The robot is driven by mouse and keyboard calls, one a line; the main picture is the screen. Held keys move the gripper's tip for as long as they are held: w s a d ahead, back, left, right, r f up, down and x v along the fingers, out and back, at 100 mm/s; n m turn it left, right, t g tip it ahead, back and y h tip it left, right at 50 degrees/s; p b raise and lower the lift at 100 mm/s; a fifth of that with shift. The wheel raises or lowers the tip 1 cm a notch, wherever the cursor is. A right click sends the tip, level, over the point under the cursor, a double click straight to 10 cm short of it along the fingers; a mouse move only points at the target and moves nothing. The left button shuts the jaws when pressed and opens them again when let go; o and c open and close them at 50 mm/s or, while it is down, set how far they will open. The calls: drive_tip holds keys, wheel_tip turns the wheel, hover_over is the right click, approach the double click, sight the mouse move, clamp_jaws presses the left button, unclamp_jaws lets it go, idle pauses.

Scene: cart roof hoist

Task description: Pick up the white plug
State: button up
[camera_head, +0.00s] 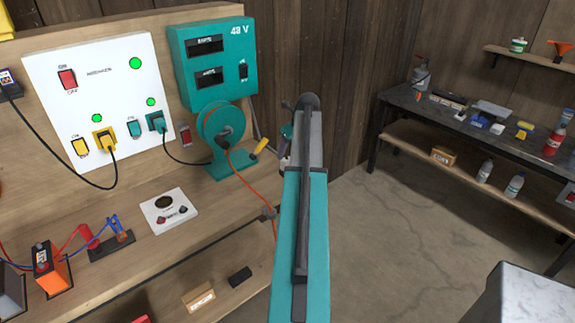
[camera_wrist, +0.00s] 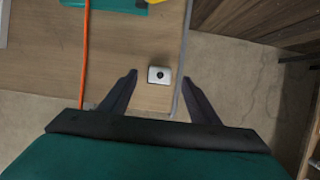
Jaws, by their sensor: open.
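A small white block with a dark round centre (camera_wrist: 159,70) lies on the wooden bench in the wrist view. It may be the white plug, but I cannot tell for sure. My gripper (camera_wrist: 159,79) is open and empty, with its two dark fingers on either side of the block in the picture. The gap in height between them is not clear. In the head view my teal arm (camera_head: 305,215) reaches over the bench's right end, and the block is not visible there.
An orange cable (camera_wrist: 85,60) runs left of my fingers, from the teal reel (camera_head: 222,125). The wooden bench (camera_wrist: 125,45) ends close to the right of the block. A white panel (camera_head: 92,90) holds yellow and teal plugs. Concrete floor (camera_head: 385,235) is open at right.

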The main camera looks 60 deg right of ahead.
sight(287, 160)
drive_tip(key=shift+x, duration=0.85)
drive_tip(key=shift+w+f+p, duration=0.15)
drive_tip(key=shift+f+p, duration=1.05)
drive_tip(key=shift+f, duration=0.15)
drive_tip(key=shift+p+x, duration=0.4)
drive_tip(key=shift+x, duration=0.9)
drive_tip(key=shift+c, duration=0.2)
clamp_jaws()
